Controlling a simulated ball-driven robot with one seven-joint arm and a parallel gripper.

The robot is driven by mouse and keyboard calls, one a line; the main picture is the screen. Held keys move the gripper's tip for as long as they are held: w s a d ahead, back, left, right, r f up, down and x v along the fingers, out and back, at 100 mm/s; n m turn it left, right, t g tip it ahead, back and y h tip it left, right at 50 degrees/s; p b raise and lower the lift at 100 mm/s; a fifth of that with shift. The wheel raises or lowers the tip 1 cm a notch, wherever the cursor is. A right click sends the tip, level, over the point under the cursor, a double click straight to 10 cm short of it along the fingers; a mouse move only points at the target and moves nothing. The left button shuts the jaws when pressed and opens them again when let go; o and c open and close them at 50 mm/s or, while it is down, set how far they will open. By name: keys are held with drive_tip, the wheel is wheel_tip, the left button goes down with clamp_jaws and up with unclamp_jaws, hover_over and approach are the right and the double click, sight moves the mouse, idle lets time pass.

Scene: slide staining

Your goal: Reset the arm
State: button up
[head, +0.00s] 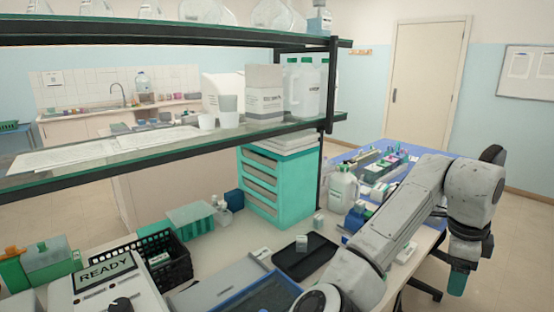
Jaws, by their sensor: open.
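My arm rises from the bottom centre of the head view, bends at the upper right and hangs down on the right side. My gripper (458,279) is at its lower end, pointing down beside the bench's right edge, over the floor. Its tip looks teal and small, and the space between its fingers does not show clearly. It is open, and I see no object clearly held in it. My arm hides part of the bench's right end.
A black tray (305,265) lies on the bench, near a black crate (176,277) and a READY machine (104,290). A teal drawer cabinet (295,195) stands behind. Glass shelves (215,140) span above. A blue-topped bench (430,150) with bottles lies beyond my arm.

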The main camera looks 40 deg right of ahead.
drive_tip(key=w+a+f+n+t+h, duration=0.1)
drive_tip(key=w+a+f+n+h, duration=0.1)
drive_tip(key=a+f+n, duration=0.55)
drive_tip(key=w+a+f+n+t+h, duration=0.1)
drive_tip(key=w+a+f+n, duration=0.15)
drive_tip(key=f+n, duration=0.85)
drive_tip(key=s+a+f+n+y, duration=0.1)
drive_tip(key=s+a+f+n, duration=0.1)
drive_tip(key=a, duration=0.4)
drive_tip(key=s+a+f+n+y, duration=0.2)
drive_tip(key=s+a+f+n, duration=0.1)
drive_tip(key=s+a+n, duration=0.2)
drive_tip(key=s+a+f+n+y, duration=0.2)
drive_tip(key=a+n, duration=0.4)
drive_tip(key=a, duration=0.3)
drive_tip(key=shift+s+f, duration=0.75)
